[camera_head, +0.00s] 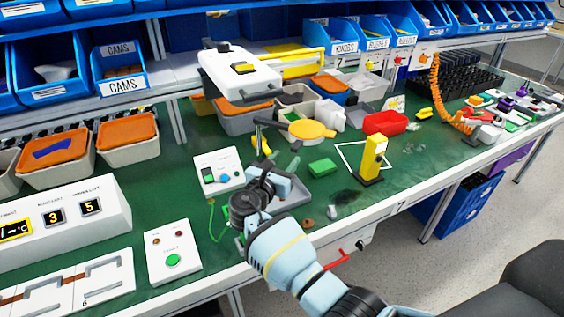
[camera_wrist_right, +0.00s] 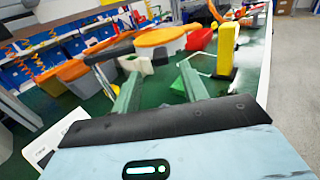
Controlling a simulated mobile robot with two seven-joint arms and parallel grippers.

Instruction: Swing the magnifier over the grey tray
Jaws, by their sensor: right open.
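The magnifier (camera_head: 312,130) is a round orange-yellow head on a dark arm from an upright post, left of the white-outlined square. It also shows in the right wrist view (camera_wrist_right: 160,37), beyond my fingers. The grey tray (camera_head: 294,196) lies on the green bench, mostly hidden behind my right gripper. My right gripper (camera_head: 281,160) is open and empty, in front of the magnifier and apart from it; its two greenish fingers show in the right wrist view (camera_wrist_right: 158,88). My left gripper is in neither view.
A switch box (camera_head: 219,171) stands left of my gripper. A green block (camera_head: 322,167), a yellow post (camera_head: 372,160) and a red bin (camera_head: 385,122) stand to the right. Orange-topped bins are behind.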

